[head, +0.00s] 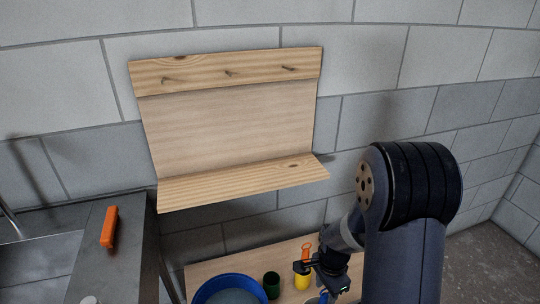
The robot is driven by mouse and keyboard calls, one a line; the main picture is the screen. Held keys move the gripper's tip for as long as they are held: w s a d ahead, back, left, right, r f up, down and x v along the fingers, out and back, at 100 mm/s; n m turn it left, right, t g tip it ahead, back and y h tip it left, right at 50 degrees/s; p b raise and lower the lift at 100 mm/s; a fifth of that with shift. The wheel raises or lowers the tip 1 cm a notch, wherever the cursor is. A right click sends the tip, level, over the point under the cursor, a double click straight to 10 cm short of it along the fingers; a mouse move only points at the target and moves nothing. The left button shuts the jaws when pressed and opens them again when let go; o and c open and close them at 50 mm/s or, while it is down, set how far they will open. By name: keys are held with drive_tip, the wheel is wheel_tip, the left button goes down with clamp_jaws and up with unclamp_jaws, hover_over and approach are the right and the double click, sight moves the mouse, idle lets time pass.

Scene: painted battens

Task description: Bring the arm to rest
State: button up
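My gripper (318,279) is low in the head view, right of centre, hanging from my dark arm over the wooden table. It is close to a yellow cup (302,282) and an orange-topped object (306,252). The gripper is small and dark here, and my arm covers part of it. I cannot tell whether its fingers are open or shut, or whether they touch the cup or the orange-topped object.
The wooden table (205,271) also bears a blue bowl (231,281) and a dark green cup (271,284). A wooden wall shelf (240,184) juts out above. An orange bar (109,227) lies on a grey counter (79,260) at left. Block wall stands behind; floor shows at right.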

drive_tip(key=shift+r+p, duration=0.9)
drive_tip(key=shift+r, duration=0.7)
drive_tip(key=shift+a+f, duration=0.1)
drive_tip(key=shift+f, duration=0.05)
